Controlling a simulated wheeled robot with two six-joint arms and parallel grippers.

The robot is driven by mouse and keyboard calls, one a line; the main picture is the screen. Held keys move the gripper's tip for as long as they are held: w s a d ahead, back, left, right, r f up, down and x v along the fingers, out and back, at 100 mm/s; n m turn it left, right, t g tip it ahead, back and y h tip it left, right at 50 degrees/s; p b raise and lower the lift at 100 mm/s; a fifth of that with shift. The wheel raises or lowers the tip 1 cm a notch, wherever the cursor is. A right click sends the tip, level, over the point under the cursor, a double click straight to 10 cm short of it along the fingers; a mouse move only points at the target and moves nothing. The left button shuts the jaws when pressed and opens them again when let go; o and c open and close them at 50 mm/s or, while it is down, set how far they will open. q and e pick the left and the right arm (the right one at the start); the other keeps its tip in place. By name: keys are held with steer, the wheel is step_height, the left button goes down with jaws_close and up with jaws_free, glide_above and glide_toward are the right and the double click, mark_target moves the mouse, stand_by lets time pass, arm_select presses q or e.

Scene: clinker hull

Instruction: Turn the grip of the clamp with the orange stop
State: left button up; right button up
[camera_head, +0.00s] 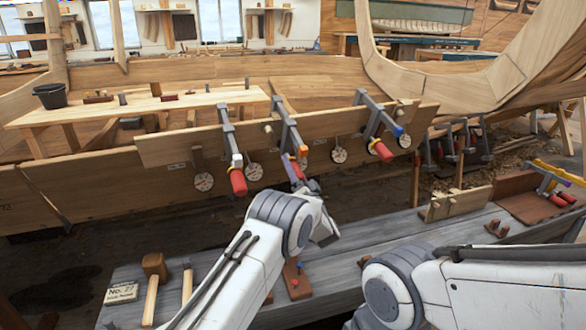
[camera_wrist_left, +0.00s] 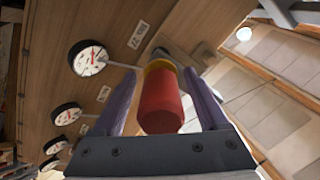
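The clamp with the orange stop (camera_head: 303,150) is the middle of three clamps on the hull plank in the head view. Its bar (camera_head: 286,125) slants down toward me, and its red grip (camera_head: 293,170) is partly hidden by my left wrist. In the left wrist view the red grip (camera_wrist_left: 161,103) with a yellow-orange collar stands between the two purple fingers of my left gripper (camera_wrist_left: 161,80). The fingers are on either side of the grip, with narrow gaps showing, so the gripper looks open around it. My right gripper is out of view; only its arm shows.
Neighbouring clamps with red grips hang at the left (camera_head: 237,181) and right (camera_head: 381,151). Round dials (camera_head: 254,171) hang along the plank. The grey bench (camera_head: 350,265) below holds a mallet (camera_head: 154,268), wooden blocks and another clamp (camera_head: 560,195).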

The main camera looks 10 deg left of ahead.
arm_select(q)
steer(key=v, duration=1)
steer(key=shift+s, duration=0.2)
steer(key=shift+d, duration=0.2)
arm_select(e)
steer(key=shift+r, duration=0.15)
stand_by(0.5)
